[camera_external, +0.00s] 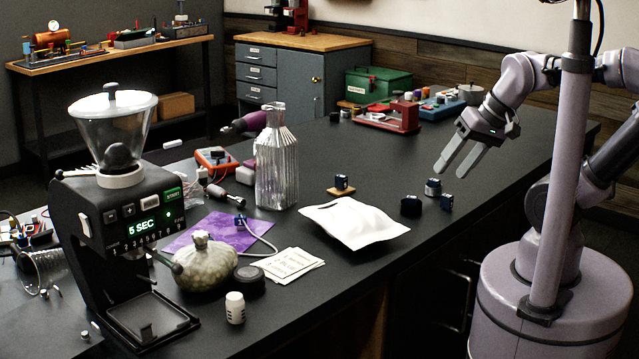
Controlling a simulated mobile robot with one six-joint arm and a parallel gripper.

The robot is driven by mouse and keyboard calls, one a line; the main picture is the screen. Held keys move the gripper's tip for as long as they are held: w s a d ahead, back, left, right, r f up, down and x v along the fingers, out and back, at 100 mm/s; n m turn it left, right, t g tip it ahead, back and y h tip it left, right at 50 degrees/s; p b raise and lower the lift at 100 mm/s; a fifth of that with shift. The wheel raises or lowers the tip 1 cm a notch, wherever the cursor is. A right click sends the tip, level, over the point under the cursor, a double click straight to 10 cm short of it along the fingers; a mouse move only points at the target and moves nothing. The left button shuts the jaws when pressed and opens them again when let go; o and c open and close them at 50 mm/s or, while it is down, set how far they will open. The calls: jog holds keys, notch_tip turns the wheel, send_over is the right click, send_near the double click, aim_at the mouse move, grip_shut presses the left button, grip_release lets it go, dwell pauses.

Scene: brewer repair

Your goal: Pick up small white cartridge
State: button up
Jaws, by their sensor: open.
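The small white cartridge (235,308) is most likely the upright white cylinder with dark slots near its lower side. It stands on the black bench top near the front edge, right of the coffee grinder's (125,220) base tray. My gripper (455,174) is open and empty, with two grey fingers pointing down and left. It hangs above the right part of the bench, far to the right of and beyond the cartridge. Nothing covers the cartridge.
A round dark lid (249,279), a greenish round pot (205,264) and white cards (280,265) lie near the cartridge. A white pouch (355,224), a ribbed glass bottle (276,165) and several small dark blocks (411,206) stand between it and my gripper.

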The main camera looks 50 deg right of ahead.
jog(key=shift+o, duration=0.6)
jog(key=w+a+r+n+g+p, duration=0.1)
jog(key=w+a+r+n+p, duration=0.2)
jog(key=w+a+r+n, duration=0.35)
jog(key=n+g+y+p, duration=0.2)
jog(key=n+p, duration=0.1)
jog(key=n, duration=0.6)
send_over(236, 296)
jog(key=s+d, duration=0.3)
jog(key=d, duration=0.3)
notch_tip(236, 296, down, 8)
jog(key=f, duration=0.1)
jog(key=b+x, duration=0.1)
jog(key=x, duration=0.3)
jog(key=b+x, duration=0.1)
jog(key=x, duration=0.3)
jog(key=b+x, duration=0.1)
jog(key=x, duration=0.2)
jog(key=shift+s+a+f, duration=0.2)
jog(key=shift+a+f, duration=0.1)
jog(key=shift+f, duration=0.1)
jog(key=b+x, duration=0.2)
jog(key=x, duration=0.3)
jog(key=shift+s+a+f, duration=0.1)
jog(key=shift+a+f, duration=0.05)
jog(key=shift+f, duration=0.25)
jog(key=shift+r, duration=0.2)
grip_shut()
